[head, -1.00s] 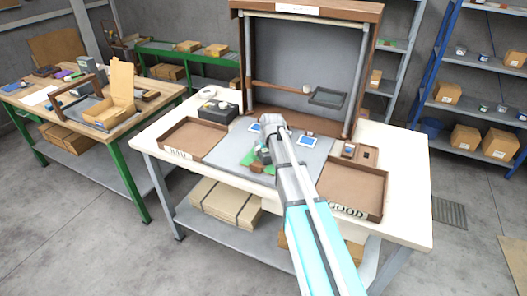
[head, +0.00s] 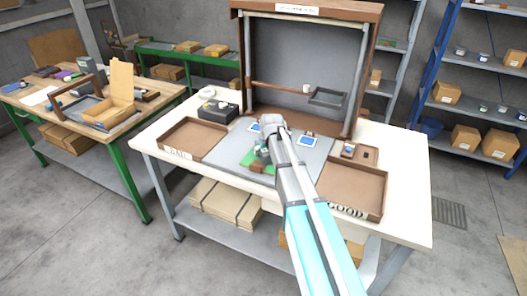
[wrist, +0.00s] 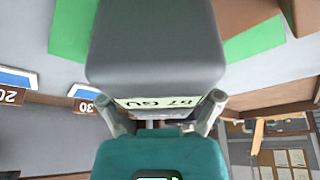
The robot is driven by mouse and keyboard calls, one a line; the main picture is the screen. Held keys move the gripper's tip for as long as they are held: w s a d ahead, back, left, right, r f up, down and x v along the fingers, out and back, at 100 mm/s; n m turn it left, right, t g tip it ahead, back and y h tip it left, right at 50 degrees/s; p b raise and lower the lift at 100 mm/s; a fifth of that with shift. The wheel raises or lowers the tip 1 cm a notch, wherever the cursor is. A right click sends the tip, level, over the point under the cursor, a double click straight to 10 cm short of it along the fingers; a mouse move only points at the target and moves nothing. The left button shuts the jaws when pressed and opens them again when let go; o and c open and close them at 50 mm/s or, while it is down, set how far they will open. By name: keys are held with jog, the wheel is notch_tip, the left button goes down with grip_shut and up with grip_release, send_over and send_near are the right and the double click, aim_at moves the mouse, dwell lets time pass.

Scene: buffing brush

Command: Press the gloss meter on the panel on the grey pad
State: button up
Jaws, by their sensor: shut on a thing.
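The gloss meter (wrist: 155,45) is a grey block with a pale readout strip, large in the wrist view. My gripper (wrist: 162,118) is shut on it, one finger at each side. In the head view my gripper (head: 262,150) is over the grey pad (head: 228,150), and my arm hides much of the meter. The green panel (head: 247,158) lies on the pad below the meter; its green shows on both sides of the meter in the wrist view (wrist: 72,28). I cannot tell whether the meter touches the panel.
A brown tray (head: 180,152) stands left of the pad, and a tray marked GOOD (head: 350,198) stands right. Blue-edged cards (head: 308,141) lie at the pad's back. A black box (head: 218,112) stands behind the left tray. A tall booth (head: 300,50) rises at the back.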

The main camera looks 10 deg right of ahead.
jog(key=shift+r, duration=0.1)
dwell(0.4)
jog(key=shift+r+p, duration=3.4)
jog(key=shift+p, duration=0.15)
